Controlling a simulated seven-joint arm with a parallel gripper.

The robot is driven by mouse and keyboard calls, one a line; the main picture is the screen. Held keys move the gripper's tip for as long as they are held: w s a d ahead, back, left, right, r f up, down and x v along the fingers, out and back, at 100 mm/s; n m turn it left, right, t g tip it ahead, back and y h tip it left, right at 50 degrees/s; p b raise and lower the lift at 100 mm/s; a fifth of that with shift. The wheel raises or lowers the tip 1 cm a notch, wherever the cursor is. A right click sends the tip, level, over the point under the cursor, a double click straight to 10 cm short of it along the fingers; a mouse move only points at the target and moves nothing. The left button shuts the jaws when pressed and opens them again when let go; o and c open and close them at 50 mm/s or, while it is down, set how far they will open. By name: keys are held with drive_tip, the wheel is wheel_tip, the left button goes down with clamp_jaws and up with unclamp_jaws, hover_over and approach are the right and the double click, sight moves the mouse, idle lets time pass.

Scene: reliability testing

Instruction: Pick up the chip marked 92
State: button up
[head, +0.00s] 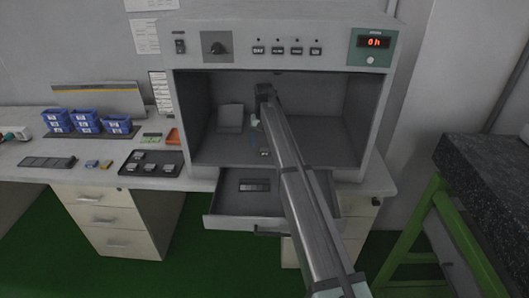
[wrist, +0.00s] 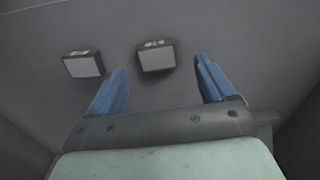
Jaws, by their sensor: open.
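In the wrist view, two small dark square chips with lighter grey faces lie on the grey floor of the test chamber. One chip (wrist: 157,57) lies ahead of my gripper (wrist: 159,68), in line with the gap between its blue fingertips. The other chip (wrist: 84,65) lies outside the left finger. White marks show on both chips' edges, but I cannot read which is 92. My gripper is open and empty, inside the chamber in the head view (head: 253,139). One small chip (head: 265,153) shows beside my arm there; the other I cannot make out.
The chamber (head: 345,125) has side walls close around my arm. A pale square panel (head: 230,118) stands at its back left. Below, an open drawer (head: 225,207) holds a dark item. On the bench left are a chip tray (head: 152,163) and blue bins (head: 86,121).

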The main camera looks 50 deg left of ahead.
sight(264, 149)
drive_tip(key=shift+w+f, duration=0.1)
drive_tip(key=shift+f, duration=1.45)
drive_tip(key=shift+c, duration=0.3)
drive_tip(key=c, duration=1.1)
